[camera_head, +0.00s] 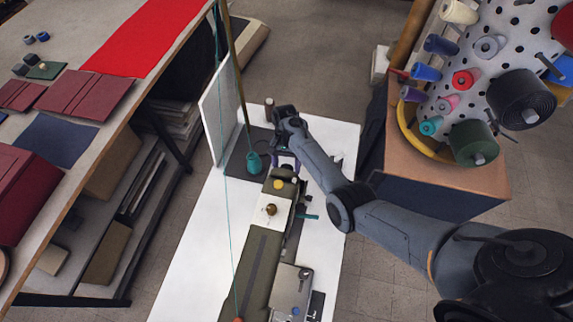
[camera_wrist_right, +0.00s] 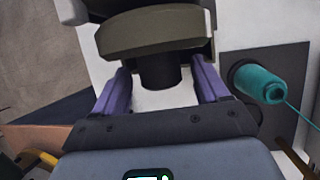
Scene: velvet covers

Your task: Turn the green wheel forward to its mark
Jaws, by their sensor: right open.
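The green wheel (camera_wrist_right: 155,35) is a thick olive disc at the top of the right wrist view, with a dark round hub below it. My right gripper (camera_wrist_right: 160,72) has two purple fingers spread apart. One finger is on each side of the hub, with visible gaps, and their tips are near the wheel's rim. I cannot tell whether they touch it. In the head view my right gripper (camera_head: 284,158) is over the far end of the olive sewing machine (camera_head: 250,265) and largely covers the wheel. I cannot make out the mark. My left gripper is not in view.
A teal thread cone (camera_wrist_right: 258,82) stands close to the right gripper, also seen in the head view (camera_head: 254,162). Its thread runs up past a pole (camera_head: 236,70). A white panel (camera_head: 219,115) stands left. A pegboard of spools (camera_head: 480,60) is at right.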

